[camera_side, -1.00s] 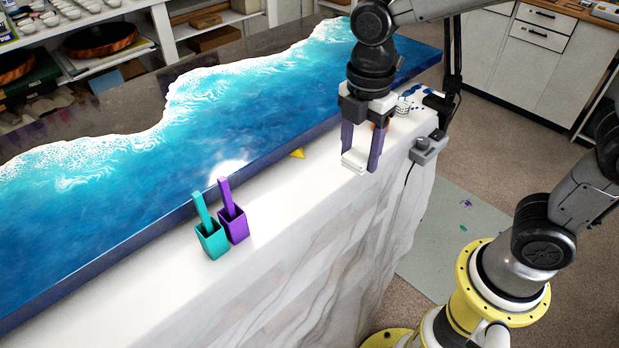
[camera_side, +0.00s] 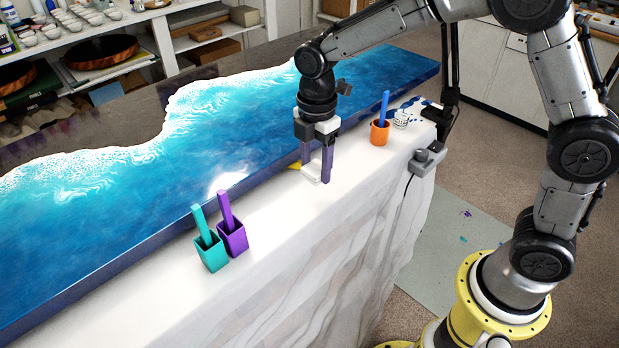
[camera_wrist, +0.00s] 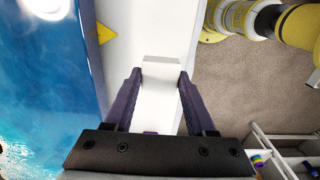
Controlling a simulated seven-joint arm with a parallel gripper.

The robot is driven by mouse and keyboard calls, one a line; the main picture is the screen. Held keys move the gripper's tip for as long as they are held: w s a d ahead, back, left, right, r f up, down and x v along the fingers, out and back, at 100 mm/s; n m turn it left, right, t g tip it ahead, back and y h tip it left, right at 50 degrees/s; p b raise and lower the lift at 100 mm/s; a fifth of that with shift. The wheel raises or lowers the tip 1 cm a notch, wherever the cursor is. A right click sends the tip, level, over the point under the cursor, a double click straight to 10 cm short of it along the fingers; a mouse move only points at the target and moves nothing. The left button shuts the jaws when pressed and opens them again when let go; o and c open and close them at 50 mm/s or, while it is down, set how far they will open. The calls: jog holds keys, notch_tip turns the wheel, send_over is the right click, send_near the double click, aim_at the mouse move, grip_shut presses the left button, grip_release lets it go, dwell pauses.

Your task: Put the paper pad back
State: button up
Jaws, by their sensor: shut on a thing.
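The paper pad (camera_side: 311,175) is a small white block held between the purple fingers of my gripper (camera_side: 315,178). In the side view it is low over the white counter, close to a yellow triangular piece (camera_side: 294,166) by the blue slab's edge. I cannot tell whether the pad touches the counter. In the wrist view the pad (camera_wrist: 161,68) sits between the two fingertips of my gripper (camera_wrist: 161,76), white against the white counter. The yellow triangle (camera_wrist: 105,34) lies up and to the left of it there.
The blue resin slab (camera_side: 250,125) runs behind the white counter strip (camera_side: 270,213). Teal (camera_side: 211,253) and purple (camera_side: 233,238) cups with sticks stand to the left. An orange cup (camera_side: 380,133) with a blue stick and a small white patterned cup (camera_side: 401,118) stand to the right.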

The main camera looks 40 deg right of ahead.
aim_at(310, 191)
jog(key=shift+w+a+f, duration=0.1)
jog(key=shift+w+f, duration=0.3)
jog(key=shift+f, duration=0.1)
jog(key=shift+w+f, duration=0.15)
jog(key=shift+f, duration=0.8)
jog(key=shift+w+f, duration=0.15)
jog(key=shift+f, duration=0.75)
jog(key=shift+f, duration=0.2)
jog(key=o, duration=1.2)
jog(key=shift+r, duration=0.15)
notch_tip(310, 191, up, 12)
jog(key=shift+r, duration=0.15)
